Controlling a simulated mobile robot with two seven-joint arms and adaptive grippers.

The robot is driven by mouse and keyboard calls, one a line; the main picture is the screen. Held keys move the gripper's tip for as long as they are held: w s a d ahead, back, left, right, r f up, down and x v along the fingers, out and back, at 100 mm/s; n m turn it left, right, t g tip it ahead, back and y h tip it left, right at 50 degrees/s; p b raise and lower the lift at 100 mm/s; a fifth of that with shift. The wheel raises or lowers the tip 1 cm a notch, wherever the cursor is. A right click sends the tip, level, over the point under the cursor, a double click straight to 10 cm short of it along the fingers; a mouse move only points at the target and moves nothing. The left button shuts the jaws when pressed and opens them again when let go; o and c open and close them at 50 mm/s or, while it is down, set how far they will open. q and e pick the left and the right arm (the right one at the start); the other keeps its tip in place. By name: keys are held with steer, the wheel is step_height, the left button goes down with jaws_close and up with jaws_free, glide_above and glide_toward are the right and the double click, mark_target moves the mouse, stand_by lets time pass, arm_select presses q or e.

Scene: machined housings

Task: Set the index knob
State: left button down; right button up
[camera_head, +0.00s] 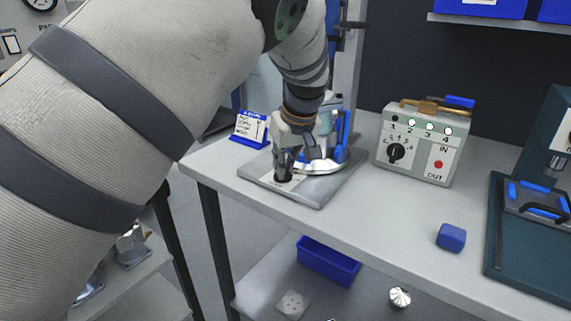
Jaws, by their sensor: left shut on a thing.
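A black knob (283,179) stands on a pale label at the front left of a flat grey base plate (318,196) on the bench. My left gripper (284,168) reaches down from above and is shut on this knob; its fingers hide the knob's upper part and any pointer. Behind the gripper, a round metal and blue fixture (340,150) sits on the same plate, partly hidden by my wrist. My right gripper is not in view.
A grey box (418,149) with a black dial, numbered lamps and a red button stands to the right. A blue block (451,237) lies near the bench's front edge. A blue-lettered card (250,129) stands behind left. A dark machine (530,225) bounds the right side.

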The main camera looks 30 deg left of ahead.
arm_select(q)
steer(key=shift+f+n+g, duration=0.15)
steer(key=shift+n+g, duration=0.15)
steer(key=shift+n, duration=0.3)
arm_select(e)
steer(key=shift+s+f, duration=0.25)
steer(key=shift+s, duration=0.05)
arm_select(q)
steer(key=c, duration=1.7)
jaws_free()
steer(key=shift+o, duration=0.2)
steer(key=shift+w, duration=0.1)
steer(key=v, duration=1.2)
steer(key=shift+d, duration=0.15)
